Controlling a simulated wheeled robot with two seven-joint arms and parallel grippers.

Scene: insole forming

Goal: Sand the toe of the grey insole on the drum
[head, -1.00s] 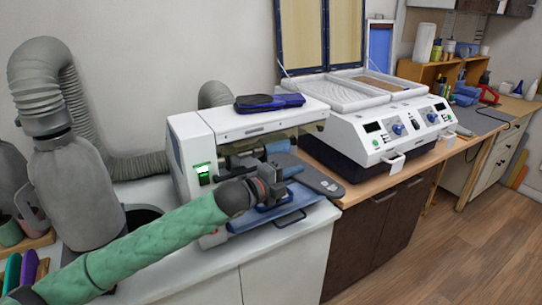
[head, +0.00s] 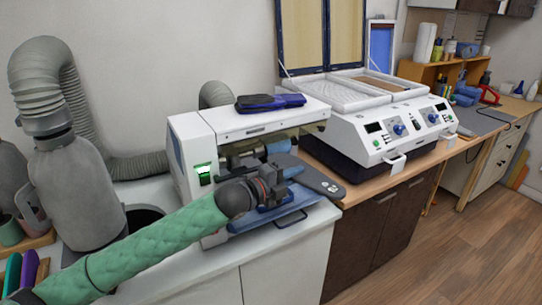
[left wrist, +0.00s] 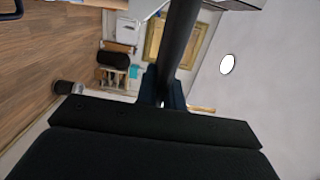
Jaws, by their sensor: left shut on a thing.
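The grey insole (head: 318,178) is at the front of the white sanding machine (head: 238,126), under its hood's front edge. One end, with small dark marks, sticks out to the right over the counter edge. My left gripper (head: 282,181) is shut on the insole at the machine's mouth; its fingers partly hide the grip. The drum is mostly hidden under the hood and behind my gripper, so I cannot tell whether the toe touches it. The left wrist view shows the dark gripper body and a dark upright shape (left wrist: 180,40) that I cannot identify. My right gripper is out of view.
A dark blue item (head: 270,101) lies on top of the machine. A blue tray (head: 270,217) is below my gripper. A white press unit (head: 385,128) stands close on the right. A grey dust-collector vessel (head: 80,195) with a hose stands left, beside my arm.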

